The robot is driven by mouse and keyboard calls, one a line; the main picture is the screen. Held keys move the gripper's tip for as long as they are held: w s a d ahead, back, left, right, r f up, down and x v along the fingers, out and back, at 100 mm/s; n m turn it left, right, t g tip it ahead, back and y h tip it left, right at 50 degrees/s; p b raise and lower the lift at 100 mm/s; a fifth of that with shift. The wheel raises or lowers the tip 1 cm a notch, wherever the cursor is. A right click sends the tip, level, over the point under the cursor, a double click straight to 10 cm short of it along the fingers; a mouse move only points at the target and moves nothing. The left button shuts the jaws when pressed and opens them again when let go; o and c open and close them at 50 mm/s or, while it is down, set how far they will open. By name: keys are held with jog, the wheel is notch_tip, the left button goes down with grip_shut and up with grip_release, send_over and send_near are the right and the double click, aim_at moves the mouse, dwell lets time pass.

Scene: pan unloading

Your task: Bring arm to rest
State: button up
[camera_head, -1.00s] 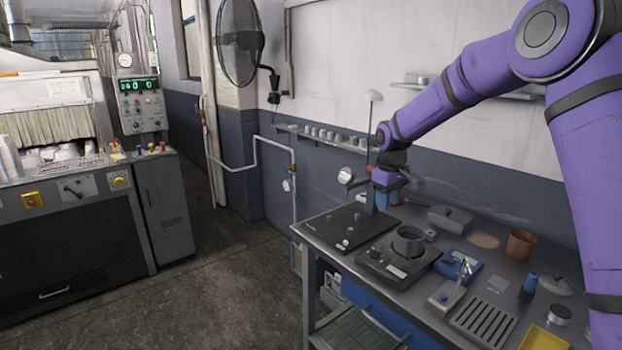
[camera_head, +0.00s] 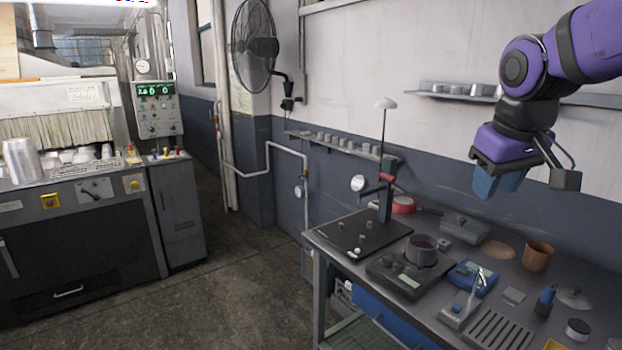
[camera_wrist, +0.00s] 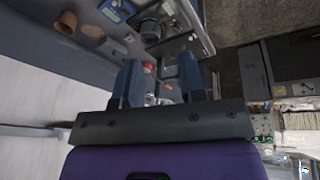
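My purple gripper (camera_head: 499,186) hangs in the air at the upper right of the head view, high above the workbench. Its blue-grey fingers point down. In the wrist view the two fingers of my gripper (camera_wrist: 159,78) stand apart with nothing between them, so it is open and empty. A dark round pan-like dish (camera_head: 423,252) sits on a black device on the bench, well below and left of my gripper. A red round pan (camera_head: 403,204) with a dark handle lies behind it, near the stand.
The bench (camera_head: 405,320) also holds a thin upright stand (camera_head: 385,190), a copper cup (camera_head: 537,257), a blue device (camera_head: 473,278) and a slotted grey tray (camera_head: 497,328). A wall shelf (camera_head: 455,95) is behind my gripper. The floor (camera_head: 240,275) left of the bench is clear.

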jog(key=s+d+f+m+t, duration=0.1)
jog(key=s+f+m, duration=0.1)
jog(key=s, duration=1.3)
jog(key=shift+s+d+y, duration=0.3)
jog(key=shift+s+y, duration=0.05)
jog(key=shift+y, duration=0.05)
